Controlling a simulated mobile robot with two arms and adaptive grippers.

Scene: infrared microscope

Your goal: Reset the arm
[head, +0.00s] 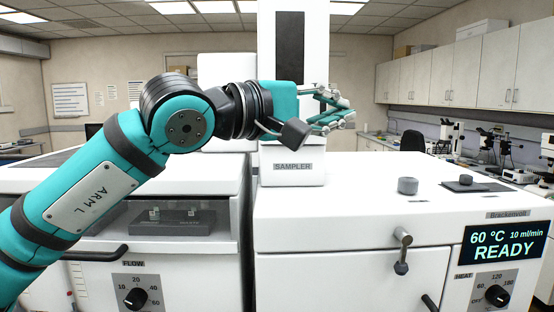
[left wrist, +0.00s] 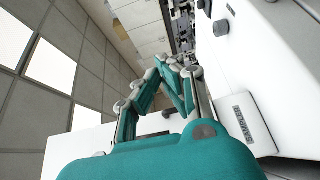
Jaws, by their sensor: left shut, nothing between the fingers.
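My left arm, marked ARM L, comes in from the left in the head view. It is raised, with its gripper (head: 345,112) pointing right in front of the white sampler tower (head: 292,172). The left gripper is shut and empty. It also shows in the left wrist view (left wrist: 168,65), with its fingers together and the sampler label to the right. The gripper appears above the level of the white machine's top (head: 350,196); the exact gap to the tower cannot be told. My right gripper is in neither view.
A grey knob (head: 407,185) and a dark plate with a small cap (head: 466,184) sit on the machine top. A lever (head: 401,250) sticks out of its front. The display (head: 503,243) reads 60 °C, READY. An open bay (head: 160,220) is at left, above a flow dial (head: 135,298).

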